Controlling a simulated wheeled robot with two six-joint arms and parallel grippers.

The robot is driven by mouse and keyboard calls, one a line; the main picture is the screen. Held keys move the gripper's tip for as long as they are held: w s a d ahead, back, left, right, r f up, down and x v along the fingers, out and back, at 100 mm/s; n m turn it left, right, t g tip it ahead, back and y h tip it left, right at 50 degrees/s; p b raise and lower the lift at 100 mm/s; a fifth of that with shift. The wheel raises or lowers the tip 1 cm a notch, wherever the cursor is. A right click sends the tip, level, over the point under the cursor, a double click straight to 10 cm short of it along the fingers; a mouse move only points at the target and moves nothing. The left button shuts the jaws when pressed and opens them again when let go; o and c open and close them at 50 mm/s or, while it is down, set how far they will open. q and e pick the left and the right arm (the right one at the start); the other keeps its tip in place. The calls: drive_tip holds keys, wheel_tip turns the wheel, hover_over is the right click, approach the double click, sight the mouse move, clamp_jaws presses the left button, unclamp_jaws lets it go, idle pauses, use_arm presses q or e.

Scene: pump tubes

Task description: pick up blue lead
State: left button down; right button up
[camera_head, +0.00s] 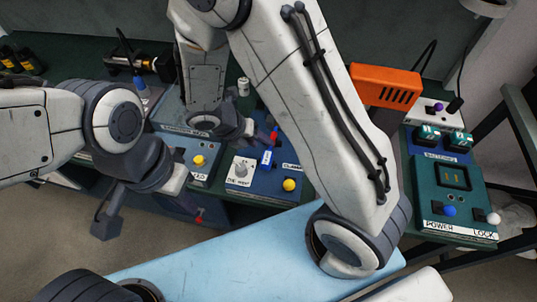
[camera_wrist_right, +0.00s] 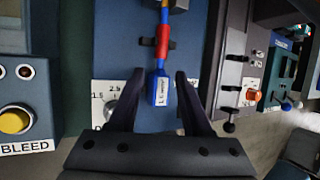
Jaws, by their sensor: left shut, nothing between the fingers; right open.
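The blue lead (camera_wrist_right: 161,92) shows in the right wrist view as a blue labelled plug with a red section above it. It hangs against a blue panel and lies between my right gripper's fingers (camera_wrist_right: 160,84), which are open on either side of it. In the head view the blue lead (camera_head: 267,157) stands at the blue box, with red at its top, and my right gripper (camera_head: 245,130) is beside it, partly hidden by its own wrist. My left gripper (camera_head: 106,224) is shut and empty, low at the left, away from the bench.
A dial (camera_head: 241,171) and yellow button (camera_head: 289,185) sit close to the lead. The yellow bleed button (camera_wrist_right: 15,121) is at the wrist view's left. A green power and lock box (camera_head: 455,195) and an orange unit (camera_head: 385,86) stand to the right. My right arm crosses the bench.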

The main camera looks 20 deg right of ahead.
drive_tip(key=x, duration=0.5)
drive_tip(key=shift+b, duration=0.3)
clamp_jaws()
drive_tip(key=shift+r, duration=0.2)
